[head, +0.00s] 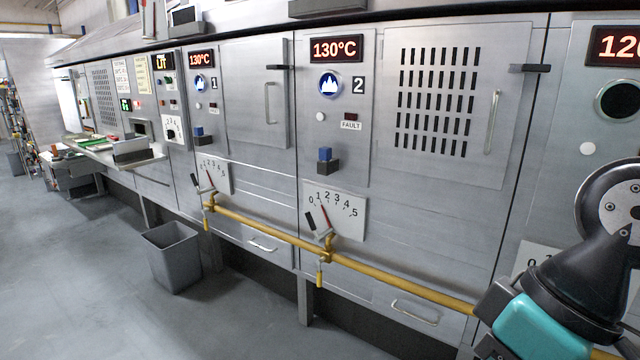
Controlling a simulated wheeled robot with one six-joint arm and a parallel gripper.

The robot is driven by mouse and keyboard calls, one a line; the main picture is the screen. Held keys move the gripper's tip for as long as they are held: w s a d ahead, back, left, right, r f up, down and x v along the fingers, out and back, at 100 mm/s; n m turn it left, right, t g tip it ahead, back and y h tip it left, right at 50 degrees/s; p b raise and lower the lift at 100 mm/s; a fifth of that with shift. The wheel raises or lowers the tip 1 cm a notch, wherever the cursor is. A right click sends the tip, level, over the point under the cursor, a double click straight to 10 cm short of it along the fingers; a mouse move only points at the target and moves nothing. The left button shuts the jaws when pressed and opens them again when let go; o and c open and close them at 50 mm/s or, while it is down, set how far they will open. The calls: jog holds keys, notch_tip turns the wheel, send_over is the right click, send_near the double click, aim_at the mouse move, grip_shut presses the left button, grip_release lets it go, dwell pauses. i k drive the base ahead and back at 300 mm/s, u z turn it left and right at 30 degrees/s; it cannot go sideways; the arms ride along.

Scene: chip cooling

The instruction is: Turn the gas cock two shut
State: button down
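The unit marked 2 has a 130°C display (337,49) and a lit blue lamp with a white flame sign (331,85). Below its dial, a brass gas cock (326,252) sits on the yellow pipe. Its yellow lever (319,275) hangs down, across the run of the pipe. My arm reaches in at the lower right, well to the right of this cock and apart from it. The dark end (492,318) beyond the teal link seems to be my gripper; its fingers cannot be made out.
A dial (346,212) with a black handle is above the cock. Another cock with a yellow lever (206,222) is farther left on the pipe (400,287). A grey bin (173,258) stands on the floor at left. Drawer handles lie below the pipe. Floor in front is clear.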

aim_at(319, 273)
jog(key=u, duration=0.35)
jog(key=k, duration=1)
jog(key=u, duration=1.25)
jog(key=i, duration=2.35)
jog(key=z, duration=1.65)
jog(key=i, duration=0.85)
jog(key=z, duration=0.8)
